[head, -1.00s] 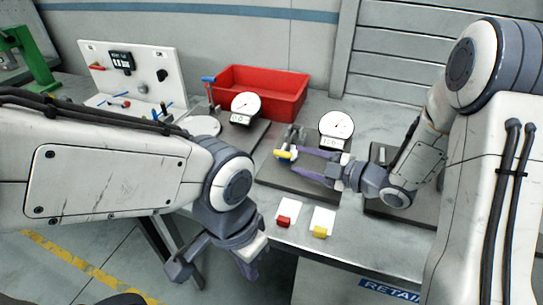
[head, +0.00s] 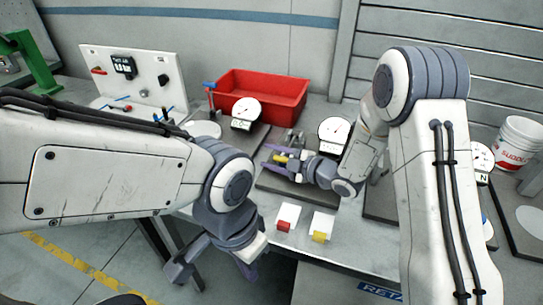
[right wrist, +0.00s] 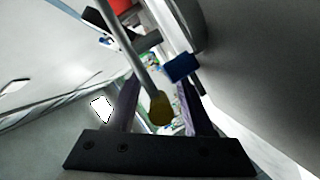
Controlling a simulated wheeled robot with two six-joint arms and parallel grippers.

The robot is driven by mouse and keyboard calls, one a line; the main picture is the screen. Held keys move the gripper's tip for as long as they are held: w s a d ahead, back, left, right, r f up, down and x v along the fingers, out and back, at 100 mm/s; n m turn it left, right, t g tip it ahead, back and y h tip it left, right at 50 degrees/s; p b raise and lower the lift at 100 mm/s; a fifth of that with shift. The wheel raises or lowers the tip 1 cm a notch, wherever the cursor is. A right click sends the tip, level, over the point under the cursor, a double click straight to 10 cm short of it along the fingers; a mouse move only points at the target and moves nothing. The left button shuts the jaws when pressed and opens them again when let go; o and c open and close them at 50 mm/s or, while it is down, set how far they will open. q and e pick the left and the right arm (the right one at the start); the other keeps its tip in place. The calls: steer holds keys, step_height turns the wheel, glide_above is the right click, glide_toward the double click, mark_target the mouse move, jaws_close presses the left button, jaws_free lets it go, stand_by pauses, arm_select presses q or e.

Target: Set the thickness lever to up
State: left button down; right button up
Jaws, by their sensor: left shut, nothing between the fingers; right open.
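A lever with a yellow tip (head: 281,158) stands at the gauge stand with a white dial (head: 334,131) on the bench. In the right wrist view its grey rod runs down to the yellow tip (right wrist: 161,108), which lies between the purple fingers. My right gripper (head: 270,160) is open around the tip; I cannot tell whether a finger touches it. The lever's base is partly hidden by the gripper. I cannot make out a label for it. My left gripper (head: 249,269) is shut and empty, low in front of the bench.
A red bin (head: 262,92) stands behind the gauges. Another dial gauge (head: 246,109) is to the left. A white bucket (head: 518,143) is at the right.

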jaws_close()
stand_by(1.3)
